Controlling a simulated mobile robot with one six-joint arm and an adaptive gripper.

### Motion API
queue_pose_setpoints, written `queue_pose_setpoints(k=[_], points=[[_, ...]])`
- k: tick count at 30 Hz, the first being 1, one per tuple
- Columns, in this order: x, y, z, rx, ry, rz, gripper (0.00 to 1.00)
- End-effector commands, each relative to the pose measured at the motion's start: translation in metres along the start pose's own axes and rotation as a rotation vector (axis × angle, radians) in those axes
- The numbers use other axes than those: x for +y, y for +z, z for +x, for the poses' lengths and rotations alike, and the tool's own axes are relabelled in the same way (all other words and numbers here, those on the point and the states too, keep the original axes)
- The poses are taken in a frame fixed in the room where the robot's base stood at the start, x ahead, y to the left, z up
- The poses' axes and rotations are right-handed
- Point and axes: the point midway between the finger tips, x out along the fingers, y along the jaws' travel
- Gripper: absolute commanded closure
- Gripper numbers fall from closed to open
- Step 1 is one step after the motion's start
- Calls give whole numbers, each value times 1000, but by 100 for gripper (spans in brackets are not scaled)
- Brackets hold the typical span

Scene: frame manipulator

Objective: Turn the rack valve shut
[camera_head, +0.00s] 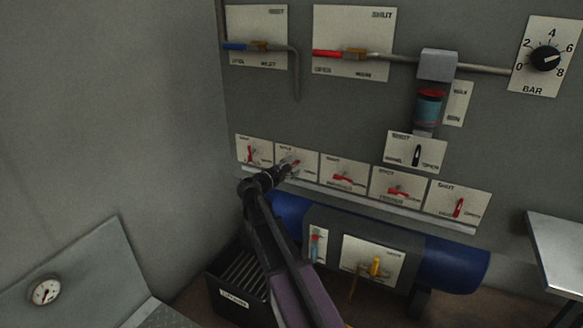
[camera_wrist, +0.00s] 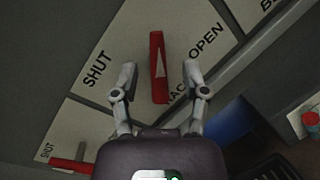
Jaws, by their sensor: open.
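The rack valve is a red handle (camera_wrist: 158,68) with a white arrow mark. It stands on a white plate (camera_wrist: 118,48) lettered SHUT on the left and "...AC" OPEN on the right, the first part hidden. The handle lies nearly upright in the wrist view, its arrow pointing up between the two words. My gripper (camera_wrist: 160,78) is open, one finger on each side of the handle, with visible gaps. In the head view my gripper (camera_head: 287,169) is at the second plate from the left in the lower row, partly covering its handle.
Neighbouring plates with red handles, such as the left one (camera_head: 251,153) and the middle one (camera_head: 344,178), sit close by. A rail (camera_head: 400,209) runs below them. A blue tank (camera_head: 455,262) and dark crate (camera_head: 236,278) are underneath.

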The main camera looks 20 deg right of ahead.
Motion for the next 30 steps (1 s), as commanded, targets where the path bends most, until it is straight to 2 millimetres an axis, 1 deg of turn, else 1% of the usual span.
queue_pose_setpoints(k=[3, 12, 14, 15, 17, 18, 22, 23, 30], points=[[0, 0, 4, 0, 0, 0, 42], [0, 0, 5, 0, 0, 0, 42], [0, 0, 5, 0, 0, 0, 60], [0, 0, 5, 0, 0, 0, 72], [0, 0, 5, 0, 0, 0, 89], [0, 0, 5, 0, 0, 0, 100], [0, 0, 5, 0, -1, 0, 100], [1, -1, 2, 1, 0, 0, 100], [-1, 0, 5, -3, 2, -18, 100]])
